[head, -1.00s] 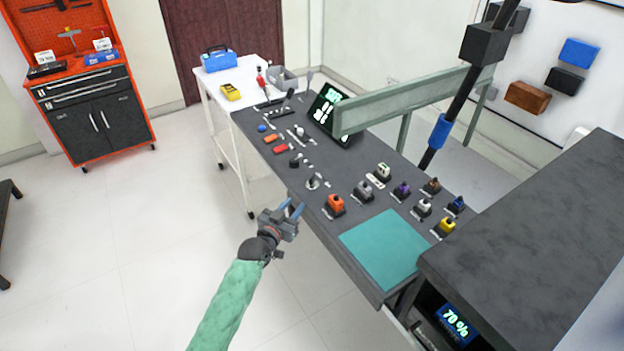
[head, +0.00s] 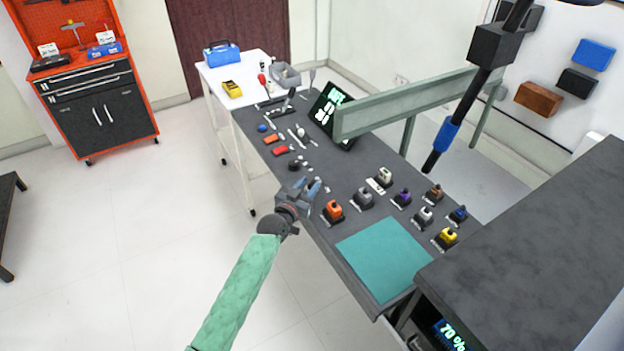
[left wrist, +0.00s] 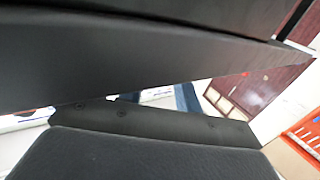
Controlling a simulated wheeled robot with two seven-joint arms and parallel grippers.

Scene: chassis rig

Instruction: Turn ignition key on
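The dark console desk (head: 362,170) carries a row of small switches and knobs along its near edge. My left gripper (head: 312,187) is at this near edge, left of the orange switch block (head: 333,211), with its two blue-grey fingers apart. A small silver key-like switch seen there earlier is now mostly hidden behind the gripper; I cannot tell whether the fingers touch it. In the left wrist view, dark surfaces fill most of the picture, with a blue finger (left wrist: 186,97) partly showing between them. My right gripper is not in view.
A teal mat (head: 385,258) lies on the desk at right of the gripper. A pale green rail (head: 405,107) and a black pole (head: 458,115) with a blue band rise behind the switches. A dark counter (head: 530,240) stands at right.

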